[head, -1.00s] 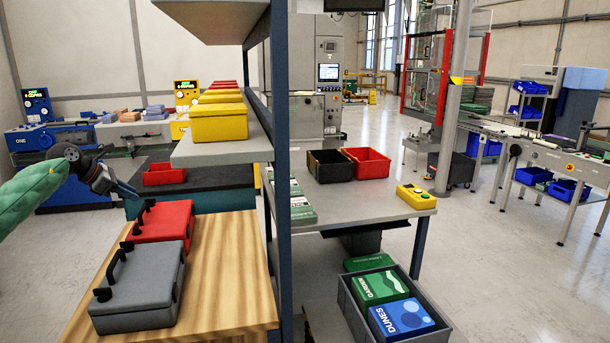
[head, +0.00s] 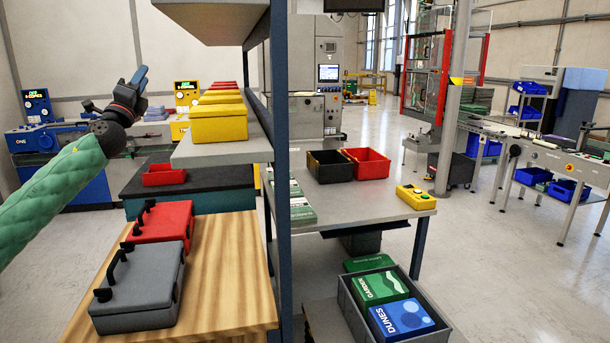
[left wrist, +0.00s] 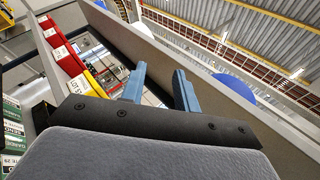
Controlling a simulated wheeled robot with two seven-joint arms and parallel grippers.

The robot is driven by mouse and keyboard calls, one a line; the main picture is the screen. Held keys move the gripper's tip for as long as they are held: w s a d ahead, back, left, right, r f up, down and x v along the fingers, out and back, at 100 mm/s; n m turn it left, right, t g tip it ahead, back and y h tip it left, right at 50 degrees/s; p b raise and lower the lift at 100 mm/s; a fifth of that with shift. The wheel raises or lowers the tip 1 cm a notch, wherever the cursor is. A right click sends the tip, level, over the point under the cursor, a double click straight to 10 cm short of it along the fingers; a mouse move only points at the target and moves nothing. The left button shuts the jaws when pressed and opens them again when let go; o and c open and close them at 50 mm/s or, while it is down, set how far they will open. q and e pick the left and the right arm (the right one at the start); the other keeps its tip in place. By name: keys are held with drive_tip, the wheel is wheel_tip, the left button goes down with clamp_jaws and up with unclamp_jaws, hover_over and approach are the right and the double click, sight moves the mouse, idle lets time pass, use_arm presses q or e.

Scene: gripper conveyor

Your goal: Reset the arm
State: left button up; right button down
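My left gripper (head: 138,76) is raised at the left of the head view, on the end of my green-sleeved arm. It points upward, clear of the wooden bench, and nothing is between its fingers. In the left wrist view the two blue fingers (left wrist: 160,84) stand apart, with open space between them. My right gripper does not show in either view.
A grey case (head: 140,290) and a red case (head: 163,222) lie on the wooden bench (head: 225,270). Yellow boxes (head: 218,123) stand on the shelf beside it. Black and red bins (head: 366,163) stand on the grey table, and a grey crate (head: 352,309) holds books below.

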use_arm(q)
drive_tip(key=s+d+f+n+g+y, duration=0.2)
drive_tip(key=s+d+f+n+g, duration=0.35)
drive_tip(key=f, duration=0.85)
drive_tip(key=s+d+f+n+g+y+p, duration=0.1)
drive_tip(key=s+d+f+n+g+y, duration=0.2)
drive_tip(key=s+d+f+n, duration=0.55)
drive_tip(key=s+d+f+n+g+y, duration=0.25)
drive_tip(key=s+f+n+g, duration=0.35)
drive_tip(key=f, duration=1.3)
drive_tip(key=s+d+f+n+g+h, duration=0.1)
drive_tip(key=s+d+f+g, duration=0.2)
drive_tip(key=s+f, duration=0.8)
drive_tip(key=s+d+f+n+g+h+p, duration=0.1)
drive_tip(key=s+d+f, duration=0.4)
drive_tip(key=s+f, duration=0.6)
drive_tip(key=s+d+f+n+g+h, duration=0.1)
drive_tip(key=s+d+f+g+h, duration=0.2)
drive_tip(key=s+f, duration=0.8)
drive_tip(key=s+d+g, duration=0.1)
drive_tip(key=s, duration=0.6)
drive_tip(key=shift+s+f+n+g+p, duration=0.3)
drive_tip(key=shift+s+f+n+g, duration=0.05)
drive_tip(key=shift+s+f+n, duration=0.05)
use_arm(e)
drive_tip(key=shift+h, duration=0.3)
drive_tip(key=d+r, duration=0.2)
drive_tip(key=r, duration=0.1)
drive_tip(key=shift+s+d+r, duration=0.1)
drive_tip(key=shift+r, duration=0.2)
